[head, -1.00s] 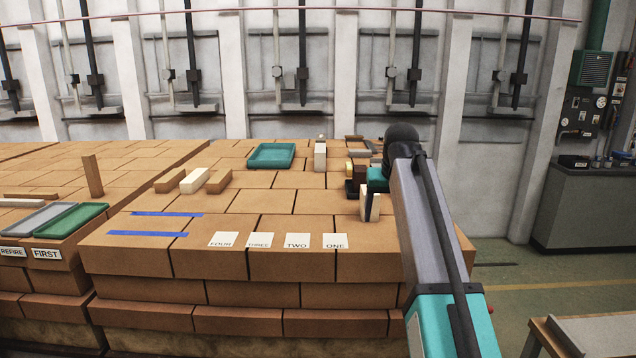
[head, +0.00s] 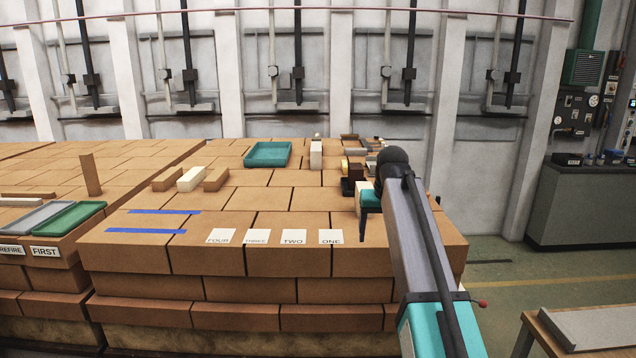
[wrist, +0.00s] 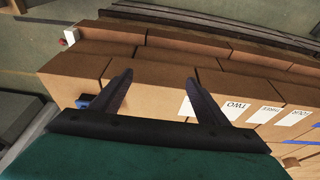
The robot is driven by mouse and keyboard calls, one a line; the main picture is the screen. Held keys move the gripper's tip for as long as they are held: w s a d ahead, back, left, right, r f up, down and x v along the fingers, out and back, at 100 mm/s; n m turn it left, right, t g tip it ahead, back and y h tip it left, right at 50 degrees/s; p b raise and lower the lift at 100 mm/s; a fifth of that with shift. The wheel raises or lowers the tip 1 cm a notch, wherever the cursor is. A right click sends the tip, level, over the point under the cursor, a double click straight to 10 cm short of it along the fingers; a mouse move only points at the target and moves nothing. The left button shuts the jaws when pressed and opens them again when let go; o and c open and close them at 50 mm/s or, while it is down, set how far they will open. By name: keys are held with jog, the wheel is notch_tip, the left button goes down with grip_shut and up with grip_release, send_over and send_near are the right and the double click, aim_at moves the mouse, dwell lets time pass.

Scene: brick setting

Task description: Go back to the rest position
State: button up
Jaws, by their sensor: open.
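My gripper (wrist: 159,80) is open in the wrist view, its two dark fingers apart with nothing between them. Beneath them is the brick stack's side and front edge. In the head view my gripper (head: 362,226) hangs at the right end of the brick table (head: 230,261), near its front edge and right of the label cards. The arm covers part of the table's right end.
Cards ONE (head: 331,236), TWO (head: 293,236), THREE (head: 257,236) and FOUR (head: 221,236) lie along the front. A green tray (head: 267,164) and an upright cream block (head: 316,155) stand farther back. A bench (head: 590,325) is at lower right; floor shows between.

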jog(key=s+f+g, duration=0.2)
jog(key=s+f, duration=0.3)
jog(key=f, duration=0.9)
jog(key=s+f+g+b, duration=0.15)
jog(key=s+f, duration=0.35)
jog(key=f, duration=0.9)
jog(key=s+f+g, duration=0.3)
jog(key=s+f, duration=0.3)
jog(key=f, duration=0.9)
jog(key=s+f+g, duration=0.2)
jog(key=s+f, duration=1.4)
jog(key=s, duration=0.2)
jog(key=s+f, duration=0.3)
jog(key=s, duration=0.6)
jog(key=s+f, duration=0.4)
jog(key=s, duration=0.6)
jog(key=shift+a+g+b, duration=0.15)
jog(key=shift+g+b, duration=0.15)
jog(key=shift+g, duration=0.15)
